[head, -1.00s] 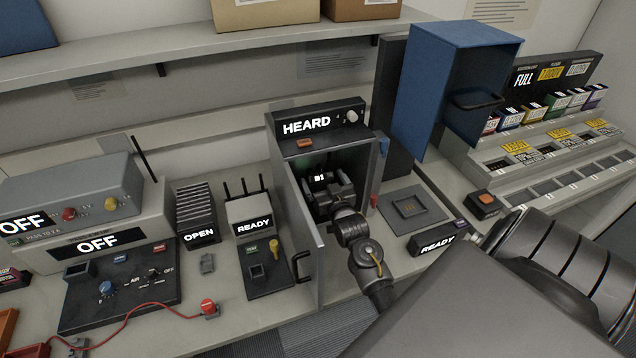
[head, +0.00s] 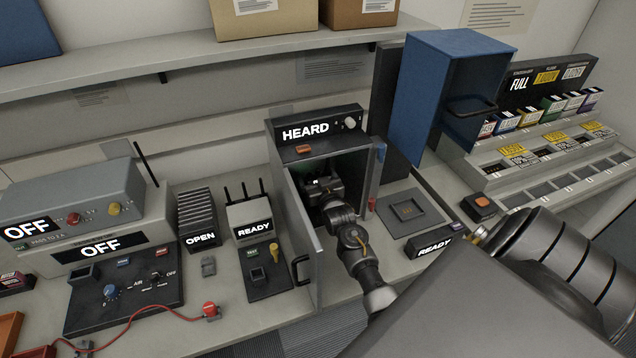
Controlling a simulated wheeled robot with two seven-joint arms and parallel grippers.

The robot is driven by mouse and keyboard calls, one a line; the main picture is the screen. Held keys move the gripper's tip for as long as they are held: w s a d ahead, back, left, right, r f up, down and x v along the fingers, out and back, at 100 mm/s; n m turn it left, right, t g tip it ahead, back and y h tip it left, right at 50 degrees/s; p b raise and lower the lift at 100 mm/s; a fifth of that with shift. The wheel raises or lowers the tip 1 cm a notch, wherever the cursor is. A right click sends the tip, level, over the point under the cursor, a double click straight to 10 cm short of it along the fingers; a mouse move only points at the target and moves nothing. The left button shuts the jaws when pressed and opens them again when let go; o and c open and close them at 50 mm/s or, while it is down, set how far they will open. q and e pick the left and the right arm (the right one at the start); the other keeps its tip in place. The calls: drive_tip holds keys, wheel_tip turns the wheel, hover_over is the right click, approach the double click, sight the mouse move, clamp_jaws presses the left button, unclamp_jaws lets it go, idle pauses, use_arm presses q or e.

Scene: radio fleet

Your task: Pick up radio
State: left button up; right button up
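The grey booth labelled HEARD (head: 305,131) stands mid-counter with its door (head: 301,235) swung open toward me. My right gripper (head: 322,186) is deep inside the booth, its arm entering through the open front. A small bright spot shows at the gripper in the dark interior. I cannot make out a radio there, since the gripper and shadow hide what it may hold. Whether its fingers are open or shut does not show. My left gripper is not in view.
A READY unit with antennas (head: 249,219) and an OPEN unit (head: 197,219) stand left of the booth door. A flat dark pad (head: 408,212) and a blue cabinet (head: 425,90) stand to the right. Racks of coloured packs (head: 545,110) are far right.

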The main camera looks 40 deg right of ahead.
drive_tip(key=c, duration=0.9)
drive_tip(key=shift+c, duration=0.3)
drive_tip(key=shift+r, duration=0.1)
